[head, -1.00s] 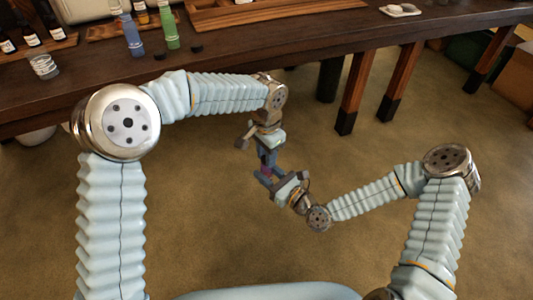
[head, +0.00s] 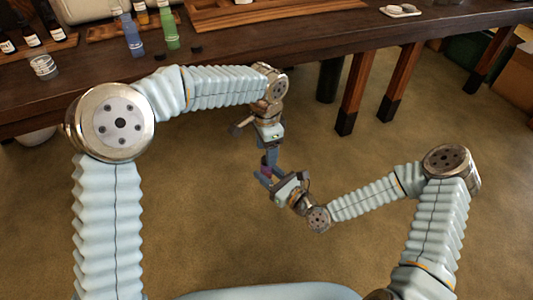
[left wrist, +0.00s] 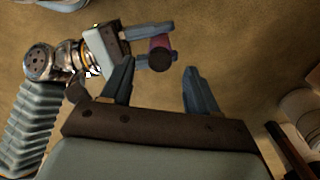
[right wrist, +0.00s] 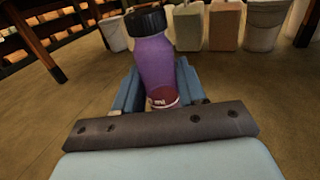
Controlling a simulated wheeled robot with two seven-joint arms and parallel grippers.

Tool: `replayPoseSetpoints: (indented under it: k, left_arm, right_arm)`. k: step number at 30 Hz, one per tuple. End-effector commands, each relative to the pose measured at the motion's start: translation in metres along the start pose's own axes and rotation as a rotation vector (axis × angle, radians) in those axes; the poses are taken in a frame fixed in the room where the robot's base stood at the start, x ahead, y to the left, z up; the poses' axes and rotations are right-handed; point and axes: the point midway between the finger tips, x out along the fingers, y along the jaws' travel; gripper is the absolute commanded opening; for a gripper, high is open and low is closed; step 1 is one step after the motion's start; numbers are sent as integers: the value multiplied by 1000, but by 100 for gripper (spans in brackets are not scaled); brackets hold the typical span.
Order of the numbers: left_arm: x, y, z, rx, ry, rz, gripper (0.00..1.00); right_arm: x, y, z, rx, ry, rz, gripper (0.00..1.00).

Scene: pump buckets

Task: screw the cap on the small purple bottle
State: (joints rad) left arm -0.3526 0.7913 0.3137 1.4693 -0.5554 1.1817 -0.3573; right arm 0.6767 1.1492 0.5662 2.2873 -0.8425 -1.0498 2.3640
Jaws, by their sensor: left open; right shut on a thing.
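The small purple bottle (right wrist: 165,72) stands upright, slightly tilted in the right wrist view, with a black cap (right wrist: 146,22) on its top. How tightly the cap sits cannot be seen. My right gripper (right wrist: 155,88) is shut on the bottle's lower body, holding it in the air in front of the table. In the left wrist view the cap (left wrist: 160,59) faces the camera, just beyond my left gripper (left wrist: 160,68), whose fingers are open and empty. In the head view the left gripper (head: 270,157) is above the bottle (head: 266,169), which is mostly hidden.
A dark wooden table (head: 300,45) runs along the back. A blue bottle (head: 132,36) and a green bottle (head: 170,30) stand on it, with small black caps (head: 197,50) near them. A glass jar (head: 43,67) is at the left. The floor around my grippers is clear.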

Motion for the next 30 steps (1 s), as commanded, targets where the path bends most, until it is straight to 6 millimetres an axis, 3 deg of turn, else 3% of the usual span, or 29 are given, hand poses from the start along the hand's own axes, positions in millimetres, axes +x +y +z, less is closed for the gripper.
replayPoseSetpoints:
  k: [6,12,18,30]
  left_arm:
    - [-49,0,-1,-1,4,-2,60]
    - [-81,-1,0,-1,2,-1,60]
    - [-93,0,0,0,1,1,60]
    - [-94,0,0,0,0,1,60]
  right_arm:
    - [0,0,0,0,0,0,0]
    - [0,0,0,0,0,0,0]
    - [0,0,0,0,0,0,0]
    - [0,0,0,0,0,0,0]
